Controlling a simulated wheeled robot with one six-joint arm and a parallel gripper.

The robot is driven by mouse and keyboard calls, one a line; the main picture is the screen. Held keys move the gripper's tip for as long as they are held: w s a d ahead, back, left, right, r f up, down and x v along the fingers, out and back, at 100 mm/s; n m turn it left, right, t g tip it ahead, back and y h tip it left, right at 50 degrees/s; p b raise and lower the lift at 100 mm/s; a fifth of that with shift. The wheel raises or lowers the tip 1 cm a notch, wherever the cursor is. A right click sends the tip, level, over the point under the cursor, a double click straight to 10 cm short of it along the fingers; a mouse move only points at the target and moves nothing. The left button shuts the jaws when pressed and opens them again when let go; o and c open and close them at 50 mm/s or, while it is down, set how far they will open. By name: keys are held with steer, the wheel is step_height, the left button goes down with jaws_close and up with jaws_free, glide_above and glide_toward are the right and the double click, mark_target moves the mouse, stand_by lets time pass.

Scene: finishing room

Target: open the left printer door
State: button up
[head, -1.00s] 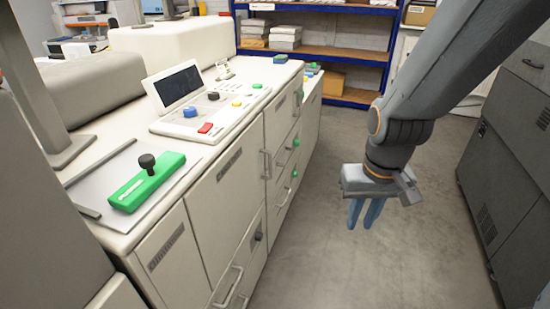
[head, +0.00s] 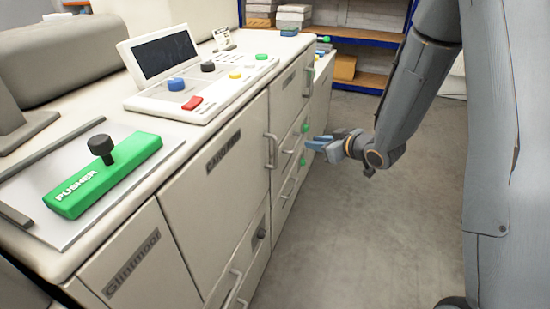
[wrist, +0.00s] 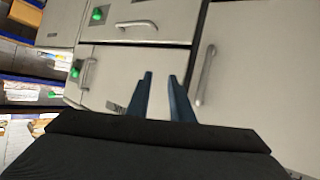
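The printer is a long cream cabinet. Its left door (head: 213,195) is a large flat panel that looks closed, with an upright bar handle (head: 271,150) near its right edge. In the wrist view the door (wrist: 258,75) fills the right side, and its handle (wrist: 205,75) is right of the fingers. My gripper (head: 318,142) points at the printer front, to the right of the handle in the head view. In the wrist view my gripper (wrist: 161,95) has its two blue fingers apart with nothing between them. It does not touch the handle.
Drawers with bar handles (wrist: 138,25) and green knobs (wrist: 97,14) lie beside the door. A control panel (head: 200,85) and a green pusher block (head: 105,175) are on the printer top. Grey floor (head: 350,230) in front is clear. Blue-framed shelves (head: 365,35) stand behind.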

steer(key=a+f+n+y+b, duration=0.2)
steer(key=a+f+y, duration=0.1)
steer(key=a+y, duration=0.1)
steer(key=n+g+y, duration=0.1)
steer(key=n+y, duration=0.1)
steer(key=y, duration=0.2)
glide_above(276, 165)
steer(key=shift+w+f, duration=0.4)
steer(key=shift+c, duration=0.3)
jaws_close()
